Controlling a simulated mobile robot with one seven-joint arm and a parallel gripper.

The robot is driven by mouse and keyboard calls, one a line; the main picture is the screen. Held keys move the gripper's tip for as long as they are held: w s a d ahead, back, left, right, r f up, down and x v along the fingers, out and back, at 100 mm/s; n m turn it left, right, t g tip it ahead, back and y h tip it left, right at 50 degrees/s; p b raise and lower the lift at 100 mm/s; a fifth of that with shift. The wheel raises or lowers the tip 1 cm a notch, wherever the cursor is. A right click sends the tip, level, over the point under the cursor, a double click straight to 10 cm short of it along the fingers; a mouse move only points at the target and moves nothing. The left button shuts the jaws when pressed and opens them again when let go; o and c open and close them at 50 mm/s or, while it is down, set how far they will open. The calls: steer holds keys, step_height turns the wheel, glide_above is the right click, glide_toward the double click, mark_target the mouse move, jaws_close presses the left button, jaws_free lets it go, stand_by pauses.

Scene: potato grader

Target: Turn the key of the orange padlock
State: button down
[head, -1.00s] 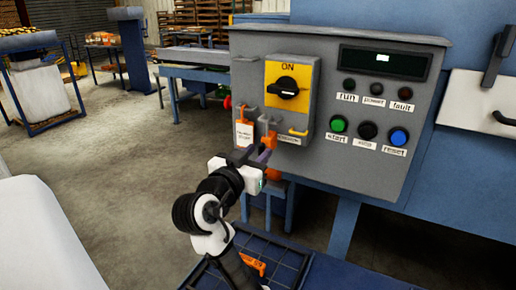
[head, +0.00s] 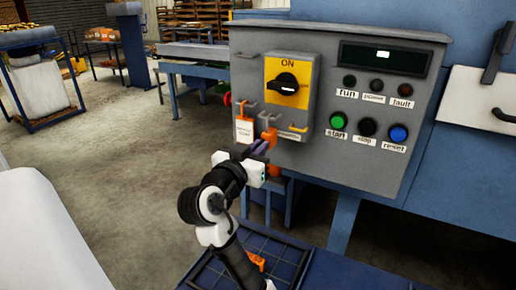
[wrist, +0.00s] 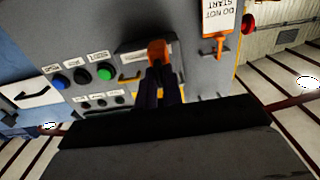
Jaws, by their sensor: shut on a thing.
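The orange padlock (head: 270,134) hangs at the lower left of the grey switch box, under the yellow ON switch plate. In the wrist view the orange padlock (wrist: 157,50) is just beyond my fingertips. My gripper (head: 262,147) is at the padlock's lower end, its dark fingers close together. The gripper's fingers (wrist: 158,80) also show in the wrist view, shut at the padlock's near end. The key is hidden by the fingers; I cannot make out its angle.
An orange-hooked DO NOT START tag (head: 244,130) hangs close to the left of the padlock. A yellow handle (head: 298,128) is to its right. The black rotary switch (head: 287,84) is above, with several buttons further right. A blue tray (head: 295,262) holding an orange item lies below.

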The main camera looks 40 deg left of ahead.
steer(key=shift+n, duration=0.4)
steer(key=n+p, duration=0.4)
steer(key=n, duration=0.4)
steer(key=n+p, duration=0.5)
steer(key=n, duration=0.3)
steer(key=shift+a+f+n+p, duration=0.1)
steer(key=shift+a+n+p, duration=0.1)
steer(key=shift+n+p, duration=0.15)
steer(key=shift+s+n, duration=0.1)
steer(key=shift+n, duration=0.25)
steer(key=c, duration=1.5)
jaws_free()
steer(key=shift+c, duration=0.2)
